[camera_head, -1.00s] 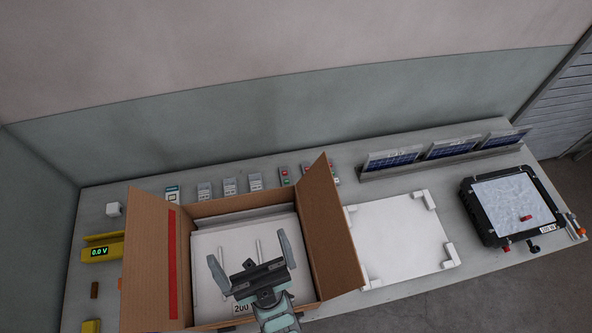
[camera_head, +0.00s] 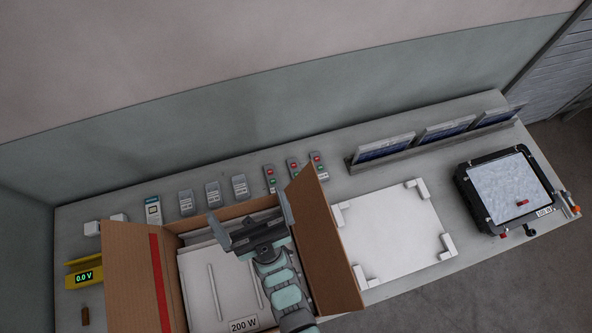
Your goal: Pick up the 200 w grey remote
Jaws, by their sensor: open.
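A row of small handheld units stands along the back of the bench. Three are grey, a left one (camera_head: 187,202), a middle one (camera_head: 213,194) and a right one (camera_head: 240,187). Their markings are too small to read, so I cannot tell which is the 200 W grey remote. Several more with red and green buttons (camera_head: 270,178) stand to their right. My gripper (camera_head: 249,210) is open and empty above the back part of the cardboard box, in front of the grey units in the picture.
The open cardboard box (camera_head: 131,285) has raised flaps and holds a panel labelled 200 W (camera_head: 222,292). A white board with corner blocks (camera_head: 392,235) lies to its right. Farther right are a black floodlight (camera_head: 475,204) and solar panels (camera_head: 446,129). A yellow voltage meter (camera_head: 84,272) stands left.

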